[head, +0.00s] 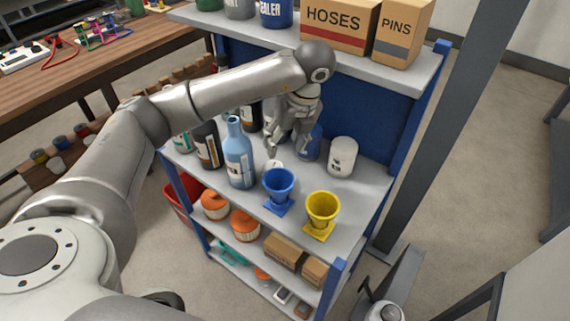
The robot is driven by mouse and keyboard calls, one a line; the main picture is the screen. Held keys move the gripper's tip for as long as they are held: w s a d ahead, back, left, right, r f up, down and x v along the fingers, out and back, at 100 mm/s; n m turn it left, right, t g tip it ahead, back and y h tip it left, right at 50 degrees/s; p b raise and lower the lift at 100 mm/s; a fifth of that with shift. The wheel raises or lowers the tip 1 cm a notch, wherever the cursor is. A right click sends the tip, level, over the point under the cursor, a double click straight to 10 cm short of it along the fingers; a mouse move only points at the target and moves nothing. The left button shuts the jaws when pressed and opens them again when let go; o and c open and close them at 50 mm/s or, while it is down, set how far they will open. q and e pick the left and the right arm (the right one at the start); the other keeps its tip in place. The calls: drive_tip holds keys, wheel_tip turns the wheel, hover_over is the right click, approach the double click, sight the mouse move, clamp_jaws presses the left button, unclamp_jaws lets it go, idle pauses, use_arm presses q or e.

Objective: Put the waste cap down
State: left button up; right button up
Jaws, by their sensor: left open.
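My left gripper (286,147) reaches down over the middle shelf (365,187) of a blue rack, with its fingers open. A small pale round piece (274,164), which may be the waste cap, shows just below the fingertips, behind the blue funnel. It is mostly hidden, and I cannot tell whether the fingers touch it. My right gripper is not in view.
A light blue bottle (238,155) stands left of the gripper, with dark bottles (207,146) beyond. A blue funnel (279,186) and a yellow funnel (321,212) stand in front. A white jar (342,157) stands right. The upper shelf holds boxes (340,25).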

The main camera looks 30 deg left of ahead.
sight(274, 166)
use_arm(q)
drive_tip(key=x, duration=0.1)
drive_tip(key=b+x, duration=0.1)
drive_tip(key=x, duration=0.2)
drive_tip(key=shift+s+a+f, duration=0.15)
drive_tip(key=shift+s, duration=0.15)
drive_tip(key=shift+w+a+f, duration=0.1)
drive_tip(key=shift+f, duration=0.2)
drive_tip(key=shift+a+f, duration=0.15)
drive_tip(key=shift+f, duration=0.35)
drive_tip(key=x, duration=0.3)
drive_tip(key=shift+a+f, duration=0.15)
drive_tip(key=shift+f, duration=0.15)
drive_tip(key=shift+w+a+f, duration=0.1)
drive_tip(key=shift+w+f, duration=0.05)
drive_tip(key=shift+f, duration=0.25)
drive_tip(key=c, duration=0.8)
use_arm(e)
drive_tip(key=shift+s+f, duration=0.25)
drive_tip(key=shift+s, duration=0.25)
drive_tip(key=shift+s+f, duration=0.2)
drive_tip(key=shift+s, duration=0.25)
use_arm(q)
drive_tip(key=shift+r, duration=0.1)
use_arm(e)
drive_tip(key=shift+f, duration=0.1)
